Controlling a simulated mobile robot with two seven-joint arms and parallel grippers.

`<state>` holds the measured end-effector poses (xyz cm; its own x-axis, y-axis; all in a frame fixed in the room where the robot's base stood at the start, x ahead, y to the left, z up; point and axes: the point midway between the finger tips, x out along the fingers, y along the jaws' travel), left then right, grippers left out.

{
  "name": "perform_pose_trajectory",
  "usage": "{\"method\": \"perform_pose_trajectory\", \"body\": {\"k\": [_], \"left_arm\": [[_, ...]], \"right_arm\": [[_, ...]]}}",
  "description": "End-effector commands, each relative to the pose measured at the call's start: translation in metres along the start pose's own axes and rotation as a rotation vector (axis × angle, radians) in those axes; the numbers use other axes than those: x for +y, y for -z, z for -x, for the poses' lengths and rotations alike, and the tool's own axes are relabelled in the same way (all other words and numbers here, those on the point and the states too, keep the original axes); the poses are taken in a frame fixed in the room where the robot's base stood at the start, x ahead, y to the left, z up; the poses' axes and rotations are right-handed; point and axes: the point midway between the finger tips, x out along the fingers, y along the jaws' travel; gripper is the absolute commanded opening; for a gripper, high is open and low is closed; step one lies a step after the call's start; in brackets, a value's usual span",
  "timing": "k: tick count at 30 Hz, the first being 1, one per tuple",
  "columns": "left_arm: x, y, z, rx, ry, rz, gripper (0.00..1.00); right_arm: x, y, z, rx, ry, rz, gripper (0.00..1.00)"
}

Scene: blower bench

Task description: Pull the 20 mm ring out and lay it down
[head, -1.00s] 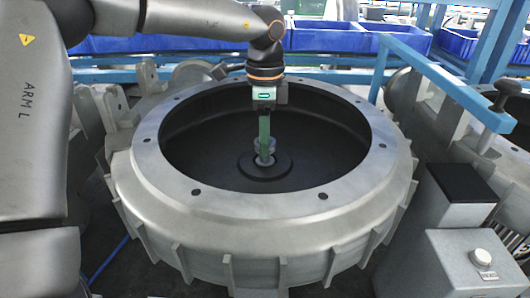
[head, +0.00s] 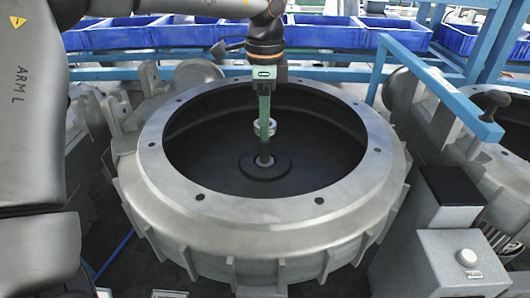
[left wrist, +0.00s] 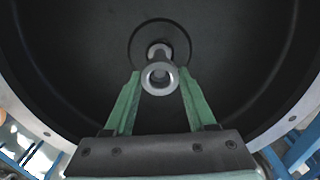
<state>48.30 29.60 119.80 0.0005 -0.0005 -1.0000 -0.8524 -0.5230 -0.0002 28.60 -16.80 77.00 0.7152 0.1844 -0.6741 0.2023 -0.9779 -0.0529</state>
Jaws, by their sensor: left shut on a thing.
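The ring (head: 258,128) is a small bright metal collar, held between the green fingers of my left gripper (head: 265,130) inside the large round housing (head: 170,185). My left gripper is shut on it. A thin dark post (head: 265,155) rises from the hub (head: 250,168) in the housing floor, and the ring is at or just above its top. In the left wrist view the ring (left wrist: 145,80) lies between the fingertips (left wrist: 160,80), with the post (left wrist: 158,50) partly hidden behind it. I cannot tell whether the ring is fully clear of the post. My right gripper is not in view.
The housing's wide flanged rim (head: 345,180) with bolt holes surrounds the gripper. A blue frame (head: 440,85) and a grey box with a button (head: 450,262) stand at the right. Blue bins (head: 330,32) line the back.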

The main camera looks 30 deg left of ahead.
Motion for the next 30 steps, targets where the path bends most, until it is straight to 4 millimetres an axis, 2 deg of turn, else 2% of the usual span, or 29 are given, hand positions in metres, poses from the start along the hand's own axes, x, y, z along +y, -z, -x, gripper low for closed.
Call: {"method": "perform_pose_trajectory", "body": {"k": [5, 18, 30], "left_arm": [[0.000, 0.000, 0.012, 0.001, 0.001, 0.000, 0.00], [0.000, 0.000, 0.031, 0.001, 0.001, 0.000, 0.00], [0.000, 0.000, 0.036, 0.000, 0.000, 0.000, 0.00]], "right_arm": [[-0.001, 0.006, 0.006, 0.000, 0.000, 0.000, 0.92], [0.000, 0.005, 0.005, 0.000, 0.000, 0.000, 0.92], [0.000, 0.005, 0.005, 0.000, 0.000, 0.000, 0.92]]}}
